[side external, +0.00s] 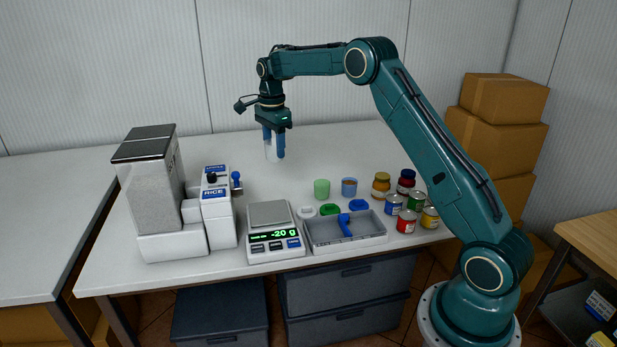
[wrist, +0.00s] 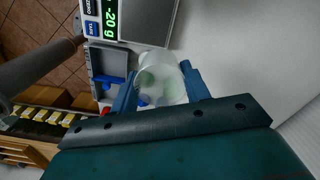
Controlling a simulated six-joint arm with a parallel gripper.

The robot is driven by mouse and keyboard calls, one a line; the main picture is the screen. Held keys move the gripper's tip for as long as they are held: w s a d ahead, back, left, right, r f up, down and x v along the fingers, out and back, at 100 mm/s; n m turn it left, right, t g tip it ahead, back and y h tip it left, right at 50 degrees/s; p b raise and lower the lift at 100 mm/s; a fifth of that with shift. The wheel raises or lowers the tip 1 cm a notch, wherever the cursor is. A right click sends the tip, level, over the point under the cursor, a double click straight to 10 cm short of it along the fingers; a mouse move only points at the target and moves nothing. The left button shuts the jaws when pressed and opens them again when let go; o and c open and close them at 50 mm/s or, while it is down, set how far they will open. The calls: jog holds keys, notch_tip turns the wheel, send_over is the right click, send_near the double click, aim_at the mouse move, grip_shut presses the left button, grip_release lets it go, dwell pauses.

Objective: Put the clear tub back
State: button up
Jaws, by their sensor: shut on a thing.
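My gripper (side external: 273,150) is shut on the clear tub (side external: 269,152) and holds it in the air above the back middle of the table. In the wrist view, the see-through tub (wrist: 167,82) sits between my gripper's two blue fingers (wrist: 160,92). Coloured things below show through its wall; I cannot tell whether anything is in it. A green tub (side external: 321,189) and a blue tub (side external: 349,187) with brown contents stand on the table. In front of them lie a whitish lid (side external: 307,212), a green lid (side external: 330,209) and a blue lid (side external: 358,205).
The scale (side external: 268,215) has a bare pan and reads -20 g. Left of it stands the rice dispenser (side external: 218,210). A grey tray (side external: 370,237) with a blue scoop (side external: 344,225) lies right of it. Several cans and jars (side external: 407,223) stand farther right. The back of the table is clear.

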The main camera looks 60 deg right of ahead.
jog(key=s+d+f+m, duration=0.1)
jog(key=d+f+m, duration=0.4)
jog(key=d+f, duration=0.5)
jog(key=shift+s+f, duration=0.35)
jog(key=shift+f, duration=0.3)
jog(key=shift+f, duration=0.15)
jog(key=shift+f, duration=3.3)
jog(key=shift+f, duration=0.45)
jog(key=o, duration=1.4)
jog(key=shift+c, duration=0.2)
jog(key=shift+r, duration=0.1)
notch_tip(320, 180, up, 8)
